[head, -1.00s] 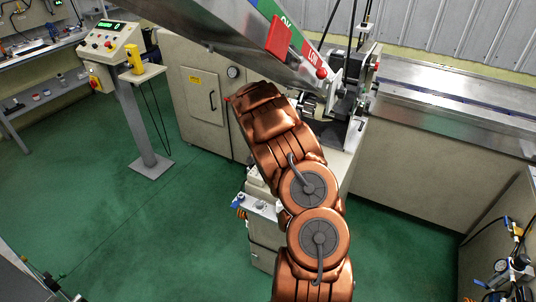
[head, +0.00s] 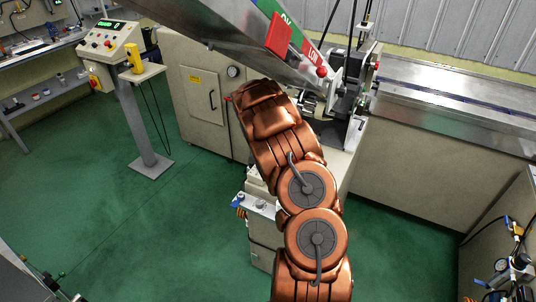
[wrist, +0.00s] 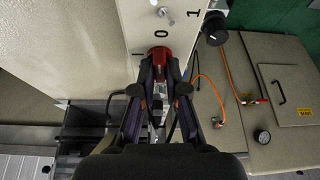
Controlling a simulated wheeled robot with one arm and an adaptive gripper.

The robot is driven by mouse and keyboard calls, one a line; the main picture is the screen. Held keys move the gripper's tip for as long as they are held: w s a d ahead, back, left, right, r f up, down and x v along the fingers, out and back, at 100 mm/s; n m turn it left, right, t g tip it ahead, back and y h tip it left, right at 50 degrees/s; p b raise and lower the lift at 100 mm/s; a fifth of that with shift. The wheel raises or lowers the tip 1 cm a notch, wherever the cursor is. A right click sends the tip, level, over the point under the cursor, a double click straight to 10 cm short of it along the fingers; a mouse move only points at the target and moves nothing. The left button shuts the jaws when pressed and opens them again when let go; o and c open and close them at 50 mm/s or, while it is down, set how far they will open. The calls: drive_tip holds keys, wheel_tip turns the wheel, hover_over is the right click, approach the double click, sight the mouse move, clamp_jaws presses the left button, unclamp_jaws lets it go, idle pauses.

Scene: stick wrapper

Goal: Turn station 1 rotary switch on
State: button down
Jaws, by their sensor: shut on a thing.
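The rotary switch (wrist: 159,53) shows in the wrist view as a red knob on a pale panel (wrist: 120,15), with a "0" mark printed above it and a "1" mark to the upper right. My gripper (wrist: 160,70) has its two dark fingers closed on the red knob from below. The fingertips hide part of the knob, so its exact angle is hard to read. In the head view my copper arm hides the gripper and the switch.
A black knob (wrist: 215,28) sits close to the right of the panel. Beyond it are an orange cable (wrist: 212,95) and a cabinet with a gauge (wrist: 262,136). In the head view a metal chute (head: 210,22) crosses above the arm, and a control stand (head: 112,43) is at left.

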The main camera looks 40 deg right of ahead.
drive_tip(key=n+t+b, duration=0.1)
drive_tip(key=n+b, duration=0.1)
drive_tip(key=n+y+b, duration=0.1)
drive_tip(key=n, duration=0.2)
drive_tip(key=shift+f+t+b, duration=0.2)
drive_tip(key=shift+t+b, duration=0.2)
drive_tip(key=n+y+b, duration=0.1)
drive_tip(key=n+b, duration=0.1)
drive_tip(key=b, duration=0.1)
drive_tip(key=n+t+b, duration=0.1)
drive_tip(key=n+b, duration=0.2)
drive_tip(key=shift+d+f+y, duration=0.1)
drive_tip(key=shift+d+y, duration=0.05)
drive_tip(key=shift+y, duration=0.25)
drive_tip(key=n+y+b, duration=0.1)
drive_tip(key=n+b, duration=0.2)
drive_tip(key=b, duration=0.2)
drive_tip(key=shift+s+d, duration=0.1)
drive_tip(key=n+y+b, duration=0.1)
drive_tip(key=n+b, duration=0.1)
drive_tip(key=n, duration=0.1)
drive_tip(key=shift+d+b, duration=0.1)
drive_tip(key=shift+b, duration=0.25)
drive_tip(key=shift+r+n+y+b, duration=0.25)
drive_tip(key=shift+n+y+b, duration=0.15)
drive_tip(key=shift+n, duration=0.2)
drive_tip(key=shift+r, duration=0.1)
drive_tip(key=c, duration=1.2)
unclamp_jaws()
